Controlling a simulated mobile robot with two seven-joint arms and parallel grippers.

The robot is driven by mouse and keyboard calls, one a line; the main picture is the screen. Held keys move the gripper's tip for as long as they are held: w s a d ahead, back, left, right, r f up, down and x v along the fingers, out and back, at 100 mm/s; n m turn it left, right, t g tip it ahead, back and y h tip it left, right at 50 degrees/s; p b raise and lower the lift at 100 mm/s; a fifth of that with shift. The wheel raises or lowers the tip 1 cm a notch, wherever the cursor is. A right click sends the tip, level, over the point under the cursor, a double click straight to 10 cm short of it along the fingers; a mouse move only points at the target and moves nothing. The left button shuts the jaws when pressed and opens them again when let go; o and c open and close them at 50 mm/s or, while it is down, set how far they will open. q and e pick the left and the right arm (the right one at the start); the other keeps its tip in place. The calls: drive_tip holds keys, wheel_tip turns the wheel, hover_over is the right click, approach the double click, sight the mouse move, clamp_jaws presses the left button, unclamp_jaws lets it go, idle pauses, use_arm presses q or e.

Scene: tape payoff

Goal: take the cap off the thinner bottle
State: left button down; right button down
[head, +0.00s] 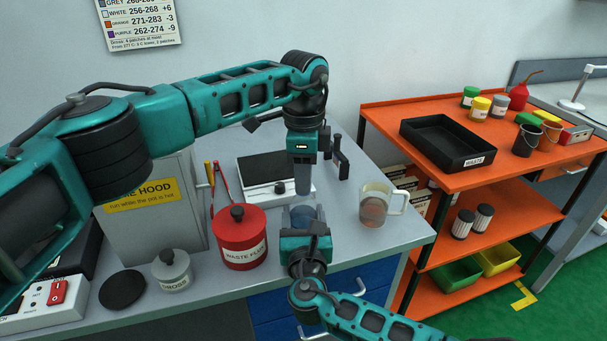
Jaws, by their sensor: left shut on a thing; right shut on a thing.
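A small translucent bluish bottle (304,215) stands upright between my two grippers, over the bench by the front edge; no label on it can be read. My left gripper (303,188) points straight down from above and is shut at the bottle's top, on its cap. The cap is hidden by the fingers, so I cannot tell whether it is on the neck or free. My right gripper (304,226) comes in from the front, below the left one, and is shut on the bottle's body, hiding its lower part.
A red waste flux pot (240,240) stands left of the grippers, with a grey dross pot (172,271) further left. A clear jug (374,206) stands close on the right. A dark hotplate (268,170) is behind. An orange cart (520,165) stands at right.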

use_arm(q)
drive_tip(key=shift+r, duration=0.15)
drive_tip(key=shift+r, duration=0.9)
drive_tip(key=shift+r, duration=2)
use_arm(e)
drive_tip(key=shift+c, duration=0.8)
unclamp_jaws()
